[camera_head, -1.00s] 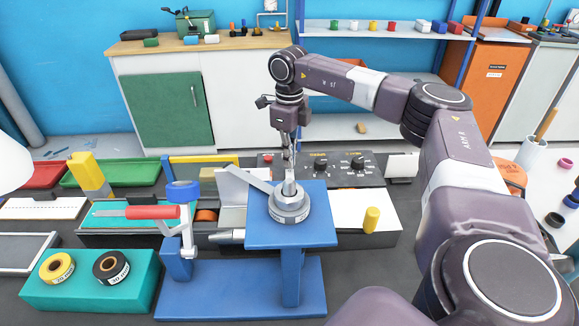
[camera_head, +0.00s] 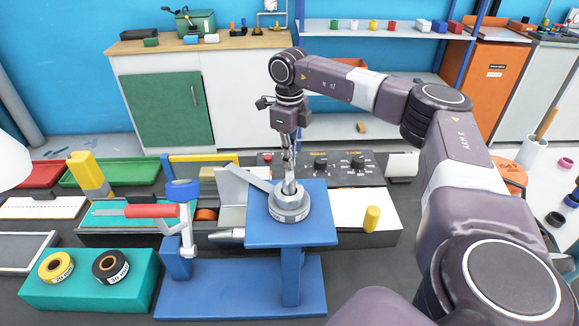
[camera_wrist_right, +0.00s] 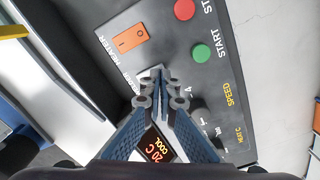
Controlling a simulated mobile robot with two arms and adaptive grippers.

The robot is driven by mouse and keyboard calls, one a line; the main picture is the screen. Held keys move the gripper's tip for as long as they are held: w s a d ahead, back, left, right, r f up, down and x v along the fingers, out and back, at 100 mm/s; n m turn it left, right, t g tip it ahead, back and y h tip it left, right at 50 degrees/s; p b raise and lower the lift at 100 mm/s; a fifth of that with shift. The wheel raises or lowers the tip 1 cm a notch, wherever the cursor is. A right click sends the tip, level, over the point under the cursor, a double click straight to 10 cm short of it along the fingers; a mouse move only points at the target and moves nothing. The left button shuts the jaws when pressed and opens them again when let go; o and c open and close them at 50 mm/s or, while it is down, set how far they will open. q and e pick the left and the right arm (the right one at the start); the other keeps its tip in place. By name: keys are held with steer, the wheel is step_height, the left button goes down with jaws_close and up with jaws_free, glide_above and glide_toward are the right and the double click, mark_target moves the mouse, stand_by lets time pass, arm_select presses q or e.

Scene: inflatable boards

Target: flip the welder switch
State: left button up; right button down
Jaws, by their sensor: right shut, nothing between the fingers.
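The welder's dark control panel (camera_head: 375,180) lies behind the blue stand in the head view. In the right wrist view its orange rocker switch (camera_wrist_right: 131,39) is in plain sight, beside the printed word HEATER. My right gripper (camera_wrist_right: 160,72) is shut and empty, its fingertips over the panel just below and to the right of the switch. I cannot tell whether the fingertips touch the panel. In the head view the switch is hidden behind my right gripper (camera_head: 288,166) and the stand. My left gripper is not in view.
A red button (camera_wrist_right: 185,9), a green START button (camera_wrist_right: 201,53) and a temperature display (camera_wrist_right: 156,147) are near the fingers. Rolls of tape sit on a teal block (camera_head: 130,300).

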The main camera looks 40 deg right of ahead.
steer(key=shift+f+b, duration=0.3)
steer(key=shift+f, duration=0.5)
steer(key=shift+r, duration=0.1)
step_height(320, 180, up, 3)
steer(key=p, duration=0.2)
steer(key=shift+p, duration=0.3)
step_height(320, 180, up, 2)
steer(key=shift+r+p, duration=0.15)
steer(key=shift+p, duration=1.1)
steer(key=shift+r+p, duration=0.65)
steer(key=shift+r, duration=0.15)
